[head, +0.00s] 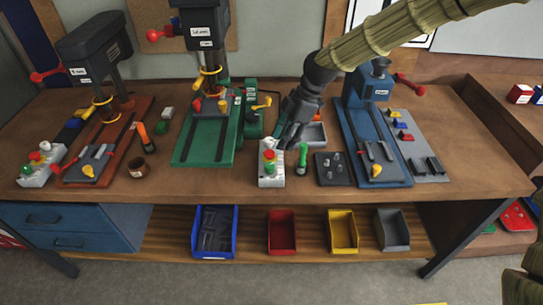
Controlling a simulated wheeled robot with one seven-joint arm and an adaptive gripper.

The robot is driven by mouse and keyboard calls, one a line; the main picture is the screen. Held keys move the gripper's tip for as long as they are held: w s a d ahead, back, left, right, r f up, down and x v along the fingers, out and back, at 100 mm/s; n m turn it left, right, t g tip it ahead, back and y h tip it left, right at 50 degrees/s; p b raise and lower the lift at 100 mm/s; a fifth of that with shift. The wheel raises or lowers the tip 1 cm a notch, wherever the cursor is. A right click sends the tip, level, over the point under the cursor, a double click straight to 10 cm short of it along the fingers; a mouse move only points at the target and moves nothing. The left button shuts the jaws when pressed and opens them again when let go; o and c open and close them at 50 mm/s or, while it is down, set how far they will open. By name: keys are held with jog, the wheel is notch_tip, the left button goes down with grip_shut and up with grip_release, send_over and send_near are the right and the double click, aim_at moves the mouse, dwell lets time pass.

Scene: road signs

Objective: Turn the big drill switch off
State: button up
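A pale switch box (271,177) with red and green buttons stands near the front edge of the bench, right of the green-based drill (205,122). That drill has a black head with a white label, too small to read surely. Another pale switch box (36,172) with coloured buttons stands at the far left, beside a brown-based drill (95,48). A smaller blue drill (372,88) stands at the right. My gripper (284,142) points down just above and behind the middle switch box. Contact and its finger opening are unclear; the fingers partly cover the box's back.
A green-and-black torch (303,158) and a dark tray of bits (333,168) lie right of the middle box. Blue (233,228), red, yellow and grey bins sit on the lower shelf.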

aim_at(270, 165)
jog(key=p+x, duration=0.3)
jog(key=x, duration=0.7)
jog(key=shift+a+f+p, duration=0.2)
jog(key=shift+f+p, duration=0.05)
jog(key=shift+p, duration=0.15)
jog(key=shift+c, duration=0.5)
jog(key=c, duration=0.6)
